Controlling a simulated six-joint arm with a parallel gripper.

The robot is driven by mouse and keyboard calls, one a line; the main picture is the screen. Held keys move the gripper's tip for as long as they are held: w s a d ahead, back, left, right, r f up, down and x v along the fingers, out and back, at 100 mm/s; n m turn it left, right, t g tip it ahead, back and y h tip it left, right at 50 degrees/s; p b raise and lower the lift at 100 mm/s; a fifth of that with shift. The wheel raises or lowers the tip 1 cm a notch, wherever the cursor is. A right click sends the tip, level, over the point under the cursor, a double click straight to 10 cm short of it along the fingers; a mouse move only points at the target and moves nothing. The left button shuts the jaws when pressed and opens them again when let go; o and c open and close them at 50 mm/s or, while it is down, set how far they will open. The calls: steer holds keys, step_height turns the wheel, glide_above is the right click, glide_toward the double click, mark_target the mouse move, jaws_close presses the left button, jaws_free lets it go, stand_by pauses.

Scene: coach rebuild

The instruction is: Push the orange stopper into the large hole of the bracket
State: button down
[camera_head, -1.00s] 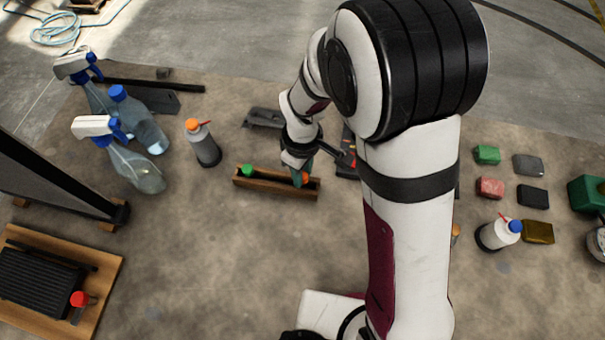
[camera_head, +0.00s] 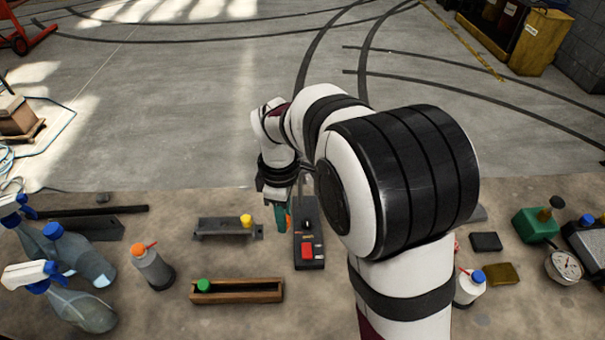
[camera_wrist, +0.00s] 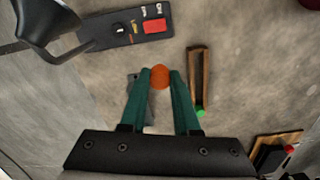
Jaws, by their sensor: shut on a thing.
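The orange stopper (camera_wrist: 160,77) is held between the green fingertips of my gripper (camera_wrist: 160,74) in the wrist view. In the head view my gripper (camera_head: 281,215) is raised above the bench, right of the bracket, with a sliver of the orange stopper (camera_head: 289,221) showing. The bracket (camera_head: 222,228) is a dark grey metal piece on the bench, with a yellow stopper (camera_head: 246,220) at its right end. The large hole cannot be made out. In the wrist view the bracket (camera_wrist: 133,88) is mostly hidden behind the left finger.
A wooden tray (camera_head: 240,297) with a green stopper (camera_head: 204,285) lies in front of the bracket. A black control box (camera_head: 309,232) with a red button stands just right of my gripper. An orange-capped bottle (camera_head: 152,267) and spray bottles (camera_head: 72,252) stand left.

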steer(key=w+a+f+n, duration=0.1)
steer(key=w+a, duration=0.3)
steer(key=a, duration=0.4)
steer(key=w+a+f+n, duration=0.2)
steer(key=w+a, duration=0.2)
steer(key=a, duration=0.3)
steer(key=shift+s+a+f, duration=0.1)
steer(key=shift+f, duration=1.35)
steer(key=shift+s+a+f, duration=0.1)
steer(key=shift+f, duration=1.35)
steer(key=shift+f, duration=0.7)
steer(key=shift+c, duration=0.4)
jaws_free()
step_height(320, 180, up, 6)
